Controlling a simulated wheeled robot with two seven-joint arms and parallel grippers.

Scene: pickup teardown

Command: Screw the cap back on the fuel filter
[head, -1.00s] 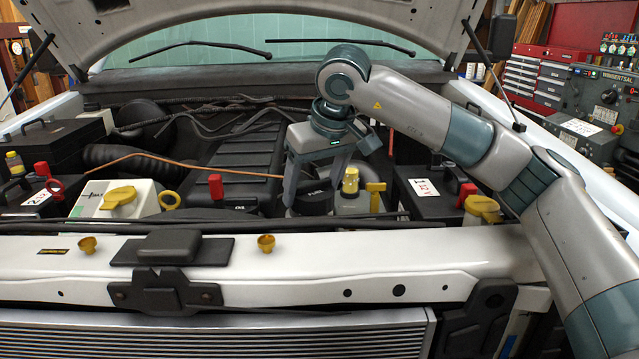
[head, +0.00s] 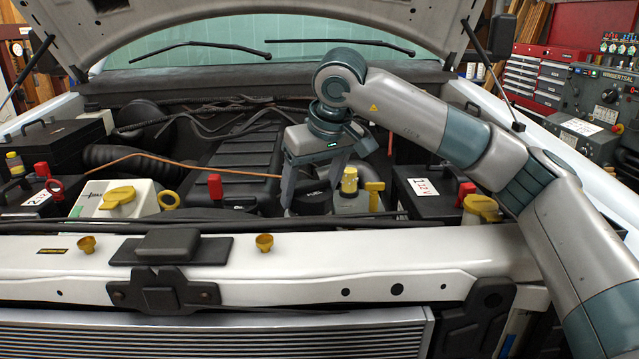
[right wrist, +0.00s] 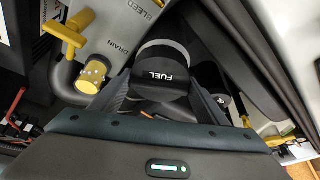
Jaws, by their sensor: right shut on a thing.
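The black fuel filter cap (right wrist: 162,76), marked FUEL, shows in the right wrist view between my gripper's fingers. In the head view the cap (head: 312,201) is a dark round shape low between the fingers. My right gripper (head: 313,196) points down into the engine bay and is shut on the cap. A pale curved rim (right wrist: 170,46) shows beside the cap in the wrist view. The filter body under the cap is mostly hidden, and I cannot tell how the cap sits on it. My left gripper is not in view.
Close beside the gripper stands a grey unit marked DRAIN and BLEED with a yellow knob (head: 349,181) and a yellow tap handle (head: 375,188). A battery (head: 425,190) sits to the right. The white front crossmember (head: 420,255) runs in front, with a small yellow cap (head: 264,243) on it.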

